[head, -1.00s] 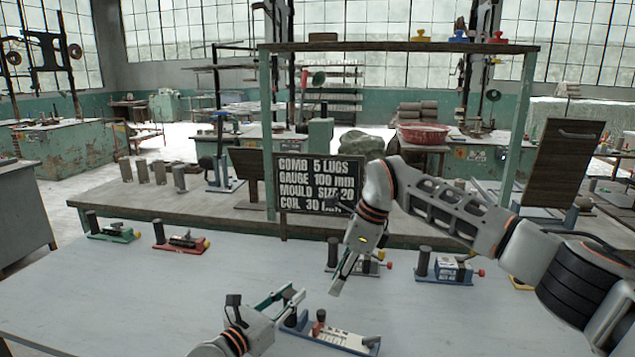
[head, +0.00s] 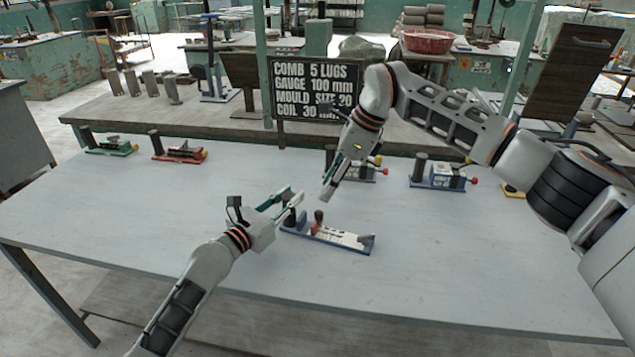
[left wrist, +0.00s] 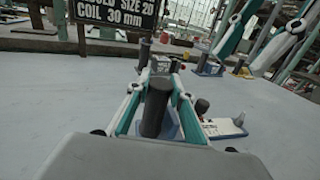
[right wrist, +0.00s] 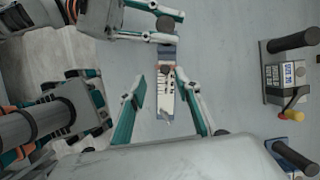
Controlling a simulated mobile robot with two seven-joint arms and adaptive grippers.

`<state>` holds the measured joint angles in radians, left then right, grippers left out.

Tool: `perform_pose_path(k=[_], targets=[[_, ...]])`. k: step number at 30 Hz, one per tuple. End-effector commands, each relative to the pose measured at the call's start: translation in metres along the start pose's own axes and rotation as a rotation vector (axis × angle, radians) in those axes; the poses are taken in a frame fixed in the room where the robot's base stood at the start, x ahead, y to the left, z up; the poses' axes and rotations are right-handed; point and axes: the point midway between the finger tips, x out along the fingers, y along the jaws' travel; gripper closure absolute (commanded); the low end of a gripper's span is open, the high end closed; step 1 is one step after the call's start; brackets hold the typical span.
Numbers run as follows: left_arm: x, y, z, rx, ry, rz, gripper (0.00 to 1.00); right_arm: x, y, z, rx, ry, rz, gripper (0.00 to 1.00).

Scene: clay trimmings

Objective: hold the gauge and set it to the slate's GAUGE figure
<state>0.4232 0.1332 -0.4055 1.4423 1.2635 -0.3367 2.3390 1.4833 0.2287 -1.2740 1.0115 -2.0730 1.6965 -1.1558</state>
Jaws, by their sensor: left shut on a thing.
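The gauge (head: 350,240) lies on the pale table, a blue base with a white marked scale and a reddish slider with a dark knob (head: 319,216). My left gripper (head: 294,203) is shut on the dark upright post (left wrist: 157,108) at the gauge's left end. My right gripper (head: 328,194) points down above the gauge. In the right wrist view its fingers (right wrist: 160,80) are apart, one each side of the scale and slider, with nothing between them gripped. The slate (head: 315,88) reads GAUGE 100 mm. The scale's figures are too small to read.
Green (head: 110,146) and red (head: 180,152) devices stand at the table's back left. A blue device (head: 440,177) with a red knob is at the right, and another is partly behind my right gripper. The table (head: 420,285) in front of the gauge is clear.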

Motion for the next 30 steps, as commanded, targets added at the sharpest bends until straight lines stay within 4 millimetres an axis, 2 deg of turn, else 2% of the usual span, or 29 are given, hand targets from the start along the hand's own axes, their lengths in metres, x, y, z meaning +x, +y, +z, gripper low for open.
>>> perform_pose_path(k=[1,6,10,15,22,26,30], targets=[[0.0,0.0,0.0,0.0,0.0,-0.001,1.0,0.012,0.007,0.006,-0.026,-0.043,0.017,0.67],[0.0,0.0,0.0,0.0,0.0,-0.001,1.0,0.045,0.036,0.046,-0.144,-0.3,0.046,0.67],[0.0,0.0,0.0,0.0,0.0,-0.001,1.0,0.054,0.056,0.079,-0.198,-0.533,0.029,0.67],[0.0,-0.001,0.0,0.0,0.0,-0.001,1.0,0.057,0.071,0.102,-0.207,-0.774,-0.046,0.67],[0.0,-0.001,0.0,0.0,0.0,-0.001,1.0,0.06,0.08,0.107,-0.139,-1.003,-0.197,0.67],[0.0,-0.001,-0.001,0.0,0.0,-0.001,1.0,0.059,0.082,0.099,-0.064,-1.101,-0.299,0.67],[0.0,-0.001,-0.001,0.0,0.0,-0.001,1.0,0.057,0.081,0.08,0.043,-1.175,-0.417,0.67]])
